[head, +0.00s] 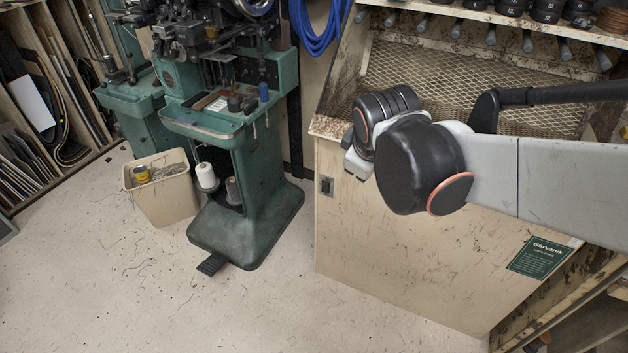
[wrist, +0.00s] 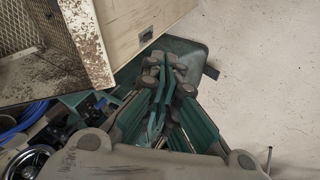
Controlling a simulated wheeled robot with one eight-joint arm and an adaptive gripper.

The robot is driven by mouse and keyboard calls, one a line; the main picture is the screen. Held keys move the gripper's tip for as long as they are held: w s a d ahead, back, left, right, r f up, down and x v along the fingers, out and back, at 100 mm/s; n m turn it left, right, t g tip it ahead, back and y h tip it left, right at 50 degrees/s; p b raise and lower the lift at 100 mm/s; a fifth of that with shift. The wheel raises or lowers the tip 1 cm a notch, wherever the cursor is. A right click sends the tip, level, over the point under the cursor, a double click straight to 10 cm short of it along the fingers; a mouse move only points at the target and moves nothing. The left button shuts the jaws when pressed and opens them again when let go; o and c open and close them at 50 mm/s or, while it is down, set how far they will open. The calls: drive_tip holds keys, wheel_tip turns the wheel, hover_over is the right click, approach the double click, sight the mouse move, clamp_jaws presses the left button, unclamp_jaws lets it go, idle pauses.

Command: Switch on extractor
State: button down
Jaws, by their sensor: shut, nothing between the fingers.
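The extractor is a cream cabinet (head: 400,255) with a worn mesh top (head: 465,80) and a green "Gorvanik" label (head: 540,257). A small dark switch (head: 326,186) sits on its front panel near the upper left corner. The switch also shows in the wrist view (wrist: 146,34), just beyond my fingertips; whether it is on or off is too small to tell. My gripper (wrist: 163,62) is shut and empty, with a visible gap to the switch in the picture. In the head view my arm hides most of the gripper.
The green stitching machine (head: 240,150) stands left of the extractor, with a cream bin (head: 162,188) beside it. Blue hose (head: 318,28) hangs behind. The floor in front is clear.

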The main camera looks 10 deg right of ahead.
sight(325, 188)
drive_tip(key=w+a+f+n+h+p, duration=0.1)
drive_tip(key=w+a+f+n, duration=0.1)
drive_tip(key=w+f+n, duration=0.45)
drive_tip(key=w+a+f+n+h, duration=0.15)
drive_tip(key=w+f+n, duration=0.25)
drive_tip(key=w, duration=0.5)
drive_tip(key=w+a+f+n, duration=0.1)
drive_tip(key=w+f+n, duration=0.1)
drive_tip(key=f, duration=0.4)
drive_tip(key=w+a+f+n+p, duration=0.1)
drive_tip(key=a+f+n, duration=0.1)
drive_tip(key=f+n, duration=0.2)
drive_tip(key=w+a+f+n, duration=0.1)
drive_tip(key=w+f+n, duration=0.1)
drive_tip(key=f, duration=0.7)
drive_tip(key=shift+w+a+n+h, duration=0.15)
drive_tip(key=shift+w+n+h, duration=0.25)
drive_tip(key=shift+n, duration=0.25)
drive_tip(key=w+d+r+b+x, duration=0.1)
drive_tip(key=b+x, duration=0.3)
drive_tip(key=x, duration=0.8)
drive_tip(key=shift+w+d+b, duration=0.35)
drive_tip(key=shift+w+b, duration=0.05)
